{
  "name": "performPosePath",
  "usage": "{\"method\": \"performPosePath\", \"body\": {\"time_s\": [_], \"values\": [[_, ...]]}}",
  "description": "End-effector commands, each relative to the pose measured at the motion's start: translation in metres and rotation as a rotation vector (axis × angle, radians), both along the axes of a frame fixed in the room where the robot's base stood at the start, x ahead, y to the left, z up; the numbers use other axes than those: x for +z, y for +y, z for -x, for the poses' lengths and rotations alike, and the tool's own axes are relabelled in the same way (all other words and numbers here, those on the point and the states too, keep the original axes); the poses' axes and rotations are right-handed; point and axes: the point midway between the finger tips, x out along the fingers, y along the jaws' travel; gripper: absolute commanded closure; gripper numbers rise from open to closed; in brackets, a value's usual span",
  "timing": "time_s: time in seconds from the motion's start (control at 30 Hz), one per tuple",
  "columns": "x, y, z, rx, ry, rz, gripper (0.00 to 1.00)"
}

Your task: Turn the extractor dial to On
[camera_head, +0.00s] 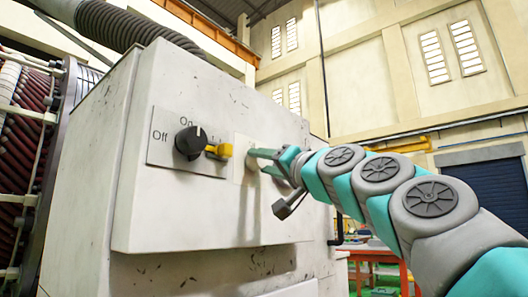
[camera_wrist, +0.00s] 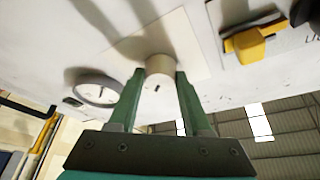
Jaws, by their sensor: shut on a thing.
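The yellow handle also shows at the upper right of the wrist view (camera_wrist: 250,45). My gripper (camera_head: 256,161) is to the right of this dial, apart from it, at a pale square plate (camera_head: 241,167). In the wrist view my gripper (camera_wrist: 160,76) is shut on a round beige knob (camera_wrist: 158,66) on that plate. The knob is hardly visible in the head view.
The white cabinet (camera_head: 215,215) fills the left middle. A round disc (camera_wrist: 97,88) is beside the knob in the wrist view. A ribbed hose (camera_head: 120,25) runs above the cabinet, and stator windings (camera_head: 28,130) stand at far left. An orange-red table (camera_head: 373,257) is behind my arm.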

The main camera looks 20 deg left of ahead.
Motion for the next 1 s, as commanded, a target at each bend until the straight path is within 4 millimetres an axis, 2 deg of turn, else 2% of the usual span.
{"method": "performPosePath", "body": {"time_s": [0.03, 0.13, 0.6, 1.0], "values": [[0.0089, 0.0001, 0.0015, 0.002, 0.043, -0.014, 1.00], [0.0118, -0.0008, 0.0022, 0.000, 0.129, -0.052, 1.00], [0.0104, -0.0001, 0.0010, -0.005, 0.500, -0.207, 1.00], [0.0071, 0.0000, 0.0018, -0.003, 0.659, -0.275, 1.00]]}}
